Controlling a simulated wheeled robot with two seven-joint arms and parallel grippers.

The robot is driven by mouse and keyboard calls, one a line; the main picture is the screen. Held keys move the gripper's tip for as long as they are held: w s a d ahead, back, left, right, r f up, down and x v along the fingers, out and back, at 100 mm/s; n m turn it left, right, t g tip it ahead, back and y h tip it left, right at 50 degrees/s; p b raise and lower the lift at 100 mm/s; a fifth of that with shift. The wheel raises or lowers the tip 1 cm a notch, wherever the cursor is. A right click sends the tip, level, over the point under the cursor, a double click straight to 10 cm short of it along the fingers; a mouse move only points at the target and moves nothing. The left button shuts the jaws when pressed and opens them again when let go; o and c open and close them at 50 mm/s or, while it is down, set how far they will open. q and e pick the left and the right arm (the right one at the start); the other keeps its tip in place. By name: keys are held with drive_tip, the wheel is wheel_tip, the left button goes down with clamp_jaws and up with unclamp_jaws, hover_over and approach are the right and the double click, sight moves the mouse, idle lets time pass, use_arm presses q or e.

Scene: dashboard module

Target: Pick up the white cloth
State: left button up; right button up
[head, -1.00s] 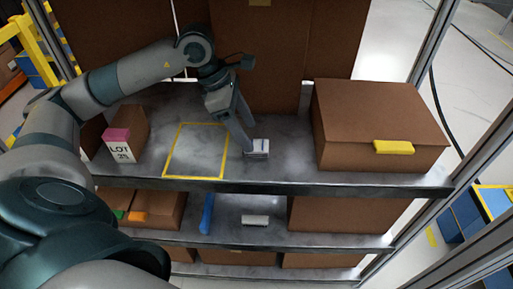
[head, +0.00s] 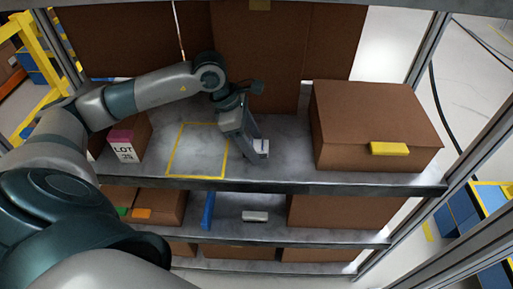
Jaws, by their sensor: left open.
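A small white thing (head: 261,147), likely the white cloth, lies on the upper shelf (head: 290,168). It is partly hidden behind my left gripper (head: 252,154). My left gripper reaches down from the back left, with its fingertips at the white thing's left side. The jaws are open, and I cannot tell whether they touch it. A second small white piece (head: 255,216) lies on the shelf below. My right gripper is not in view.
A yellow-outlined square (head: 198,150) left of the gripper is empty. A LOT 29 box (head: 126,145) stands at the left, and a large brown box (head: 375,125) with a yellow piece (head: 388,148) at the right. Tall brown boxes (head: 275,60) stand behind.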

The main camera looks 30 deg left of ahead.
sight(256, 146)
use_arm(q)
drive_tip(key=c, duration=1.1)
drive_tip(key=shift+c, duration=0.3)
drive_tip(key=shift+r, duration=0.1)
drive_tip(key=shift+r, duration=0.55)
drive_tip(key=r+p, duration=0.2)
drive_tip(key=r, duration=0.1)
drive_tip(key=shift+d+r, duration=0.3)
drive_tip(key=shift+d, duration=0.05)
drive_tip(key=d+r+p, duration=0.1)
drive_tip(key=d+r, duration=0.2)
drive_tip(key=d, duration=0.2)
drive_tip(key=w+d+r+p, duration=0.1)
drive_tip(key=d+r+p, duration=0.1)
drive_tip(key=d, duration=0.4)
drive_tip(key=shift+w+r, duration=0.2)
drive_tip(key=shift+r, duration=0.35)
drive_tip(key=shift+o, duration=0.8)
